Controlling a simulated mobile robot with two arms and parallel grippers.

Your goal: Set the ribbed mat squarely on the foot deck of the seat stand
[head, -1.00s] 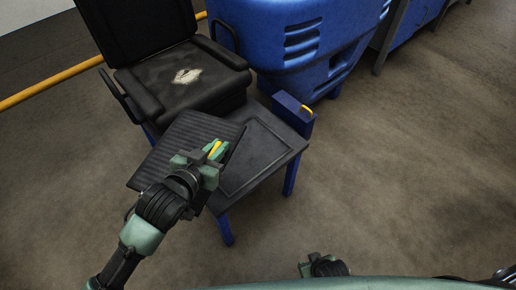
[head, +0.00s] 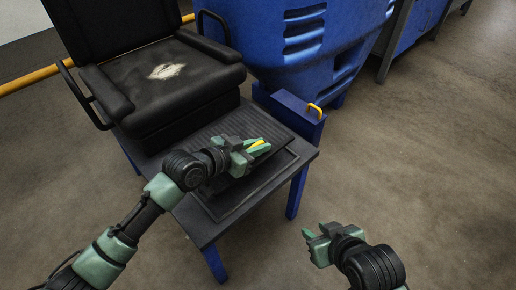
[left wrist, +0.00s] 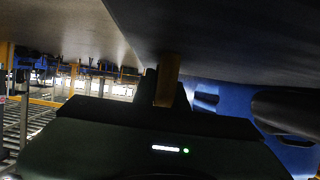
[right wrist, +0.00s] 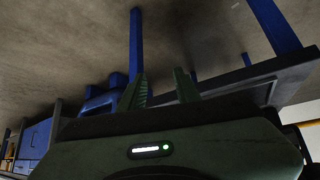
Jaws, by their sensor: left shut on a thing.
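The dark ribbed mat (head: 225,128) is over the foot deck (head: 205,232) of the seat stand, towards the seat side. My left gripper (head: 258,147) is shut on the mat, with a yellow piece between its fingers; this yellow piece (left wrist: 167,85) also shows in the left wrist view. The deck's outlined rectangle (head: 225,208) is bare along its near side, so the mat sits off it. I cannot tell whether the mat touches the deck. My right gripper (head: 312,234) is empty and open to the right of the deck; its fingers stand apart in the right wrist view (right wrist: 160,90).
The black seat (head: 165,85) with armrests rises behind the deck. A blue post (head: 290,115) with a yellow handle (head: 315,108) stands at the deck's far right corner. A big blue container (head: 315,45) is behind it. The floor at right is clear.

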